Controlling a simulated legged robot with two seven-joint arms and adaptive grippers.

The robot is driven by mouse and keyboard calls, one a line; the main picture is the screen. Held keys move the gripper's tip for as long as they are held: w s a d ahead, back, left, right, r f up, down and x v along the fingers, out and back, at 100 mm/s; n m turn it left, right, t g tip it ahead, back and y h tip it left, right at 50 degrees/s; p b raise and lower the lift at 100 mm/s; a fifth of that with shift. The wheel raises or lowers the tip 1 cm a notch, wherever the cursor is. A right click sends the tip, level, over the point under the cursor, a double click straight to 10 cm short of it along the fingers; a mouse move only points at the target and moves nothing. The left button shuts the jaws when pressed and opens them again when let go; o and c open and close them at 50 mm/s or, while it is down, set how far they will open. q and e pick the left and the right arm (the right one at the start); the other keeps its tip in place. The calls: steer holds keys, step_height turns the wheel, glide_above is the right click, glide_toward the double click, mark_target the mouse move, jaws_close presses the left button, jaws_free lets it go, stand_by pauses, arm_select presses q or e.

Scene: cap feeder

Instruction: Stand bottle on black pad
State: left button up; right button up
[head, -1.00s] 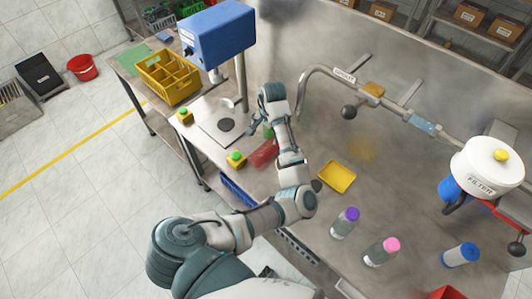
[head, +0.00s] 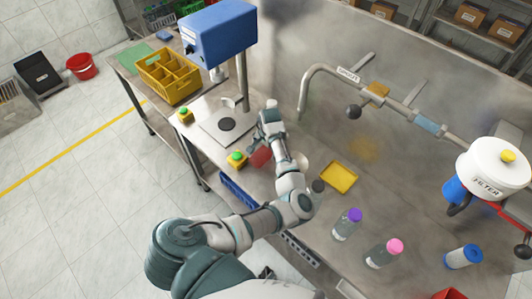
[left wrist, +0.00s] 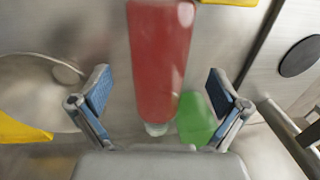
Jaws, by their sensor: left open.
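A red bottle-like thing (head: 260,158) is on the steel table, partly hidden by my left gripper (head: 262,140) in the head view. A green thing (left wrist: 194,120) lies beside that end. The black pad (head: 227,124) is a round disc on a grey plate, left of my gripper; it also shows at the right of the left wrist view (left wrist: 300,56). My right gripper is out of view.
Yellow boxes with green buttons (head: 237,161) (head: 186,116) flank the plate (head: 212,131). A blue machine (head: 217,33) overhangs it.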

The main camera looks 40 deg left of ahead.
arm_select(q)
steer(key=f, duration=0.2)
steer(key=shift+a+f, duration=0.35)
steer(key=shift+f, duration=0.15)
steer(key=shift+d, duration=0.3)
steer(key=shift+c, duration=1.1)
steer(key=shift+d, duration=0.1)
steer(key=c, duration=1.5)
steer(key=shift+c, duration=0.6)
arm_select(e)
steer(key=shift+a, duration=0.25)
